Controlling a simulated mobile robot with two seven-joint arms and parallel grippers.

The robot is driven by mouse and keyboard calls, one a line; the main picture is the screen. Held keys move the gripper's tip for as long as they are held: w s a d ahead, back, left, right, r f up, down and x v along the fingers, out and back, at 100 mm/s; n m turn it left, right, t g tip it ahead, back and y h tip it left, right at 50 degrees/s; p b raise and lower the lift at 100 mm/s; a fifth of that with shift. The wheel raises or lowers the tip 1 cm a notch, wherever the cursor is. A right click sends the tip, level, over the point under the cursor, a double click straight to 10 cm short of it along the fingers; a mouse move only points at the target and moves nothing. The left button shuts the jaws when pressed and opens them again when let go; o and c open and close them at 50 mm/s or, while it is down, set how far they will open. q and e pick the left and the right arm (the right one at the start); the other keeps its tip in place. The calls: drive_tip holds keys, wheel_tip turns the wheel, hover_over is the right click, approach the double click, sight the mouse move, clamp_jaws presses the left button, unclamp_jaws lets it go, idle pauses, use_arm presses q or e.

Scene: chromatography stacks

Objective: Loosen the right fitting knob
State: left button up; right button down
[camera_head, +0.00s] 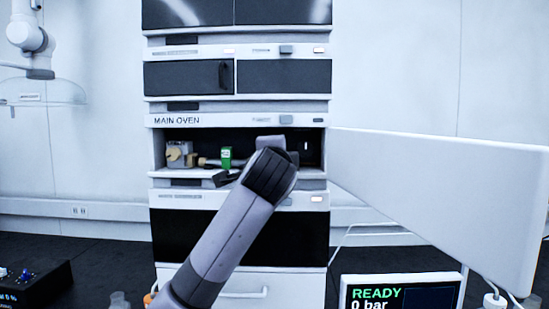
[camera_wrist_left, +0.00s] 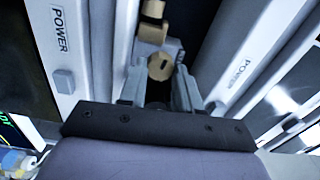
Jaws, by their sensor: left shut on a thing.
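The brass fitting knob (camera_wrist_left: 160,67), with a dark slot in its face, sits between the two fingertips of my left gripper (camera_wrist_left: 161,76) in the left wrist view. The gripper is shut on it. More brass fitting (camera_wrist_left: 152,28) shows beyond the knob. In the head view my left arm reaches into the open main oven bay, and its wrist hides most of the gripper. A metal block with brass fittings (camera_head: 180,154) stands at the left of the bay. A small green piece (camera_head: 226,157) is right of it. My right gripper is not in view.
The white oven door (camera_head: 440,195) stands open, swung out to the right. Closed dark-fronted modules lie above and below the bay. A display reading READY, 0 bar (camera_head: 402,294) is at lower right. A dark box (camera_head: 38,285) is at lower left.

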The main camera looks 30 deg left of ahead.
use_arm(q)
drive_tip(key=shift+n, duration=3.6)
drive_tip(key=shift+f, duration=0.1)
drive_tip(key=o, duration=1.1)
drive_tip(key=shift+c, duration=0.2)
drive_tip(key=shift+s, duration=0.1)
drive_tip(key=b+v, duration=0.2)
drive_tip(key=v, duration=0.5)
